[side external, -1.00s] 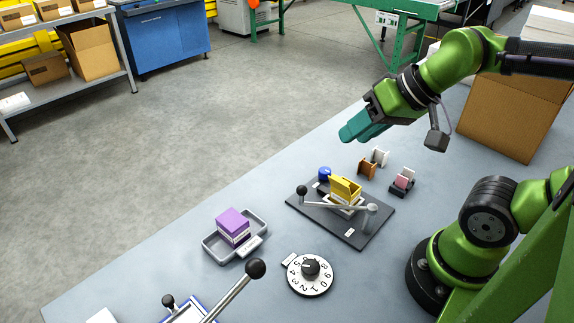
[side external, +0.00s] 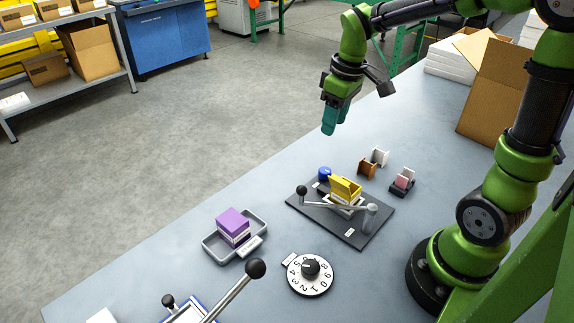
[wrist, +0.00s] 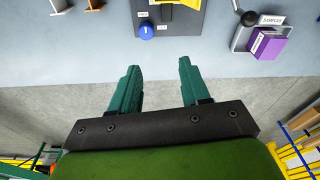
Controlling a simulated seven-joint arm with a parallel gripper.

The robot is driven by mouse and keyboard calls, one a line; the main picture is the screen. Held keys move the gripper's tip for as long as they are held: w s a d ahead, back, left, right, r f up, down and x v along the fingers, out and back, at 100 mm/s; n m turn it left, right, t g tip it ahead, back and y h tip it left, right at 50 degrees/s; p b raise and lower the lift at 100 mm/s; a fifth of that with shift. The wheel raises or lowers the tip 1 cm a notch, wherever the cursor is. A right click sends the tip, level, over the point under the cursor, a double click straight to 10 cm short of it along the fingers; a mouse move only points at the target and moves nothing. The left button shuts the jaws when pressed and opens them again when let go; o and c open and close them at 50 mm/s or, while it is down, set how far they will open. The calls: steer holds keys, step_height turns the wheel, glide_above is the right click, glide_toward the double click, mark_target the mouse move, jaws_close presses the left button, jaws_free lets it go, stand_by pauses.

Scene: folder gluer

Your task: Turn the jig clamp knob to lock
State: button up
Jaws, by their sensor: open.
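The jig (side external: 362,236) is a dark plate on the table with a yellow box (side external: 346,188) standing in it and a lever (side external: 335,205) with a black ball end across its front. A blue knob (side external: 324,173) sits at the plate's back left corner; in the wrist view the blue knob (wrist: 146,31) shows a white mark and small labels beside it. My gripper (side external: 329,130) has teal fingers pointing down, above and behind the jig, touching nothing. In the wrist view the fingers of my gripper (wrist: 157,75) are apart and empty, with the knob beyond them.
A purple box (side external: 232,224) sits in a grey tray (side external: 212,250) left of the jig. A numbered dial (side external: 310,274) lies in front. Brown and white holders (side external: 367,168) and a small pink item (side external: 403,180) stand behind. A cardboard box (side external: 490,105) is at the back right.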

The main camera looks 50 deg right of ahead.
mark_target(325, 170)
steer(key=w+f+n, duration=0.1)
steer(key=f+n, duration=0.1)
steer(key=f, duration=0.3)
steer(key=w+d+f+n+g, duration=0.1)
steer(key=f+n, duration=0.1)
steer(key=f, duration=0.4)
steer(key=w+d+f+n, duration=0.1)
steer(key=f+n, duration=0.2)
steer(key=f, duration=0.3)
steer(key=shift+d+f+g, duration=0.1)
steer(key=shift+d+g, duration=0.15)
steer(key=shift+g, duration=0.05)
steer(key=c, duration=0.8)
steer(key=shift+o, duration=0.2)
